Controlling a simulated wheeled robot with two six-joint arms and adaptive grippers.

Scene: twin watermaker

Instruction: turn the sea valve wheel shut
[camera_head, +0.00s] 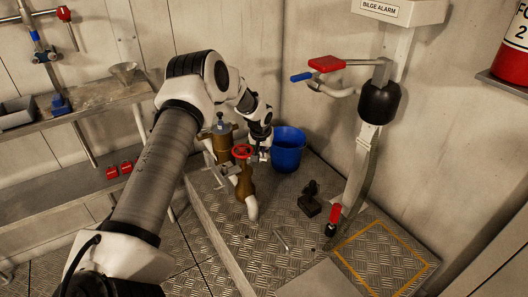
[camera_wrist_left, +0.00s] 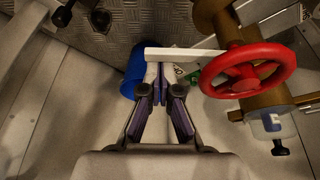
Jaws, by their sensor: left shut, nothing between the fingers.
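The red sea valve wheel (camera_head: 242,151) tops a brass valve body (camera_head: 244,182) on the raised chequer-plate platform. In the left wrist view the wheel (camera_wrist_left: 248,50) is at the upper right, its rim and spokes visible. My left gripper (camera_head: 263,156) is just right of the wheel in the head view. In the left wrist view its fingers (camera_wrist_left: 161,92) are together, empty, and to the left of the rim, apart from it in the picture. A pale flat bar (camera_wrist_left: 185,54) reaches from beside the wheel across beyond the fingertips. My right gripper is in neither view.
A blue bucket (camera_head: 288,149) stands behind and right of the gripper. A brass strainer-like body (camera_head: 221,146) is close left of the wheel. A small black object (camera_head: 309,202) and a red-handled valve (camera_head: 334,217) are further right. Shelves line the left wall.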

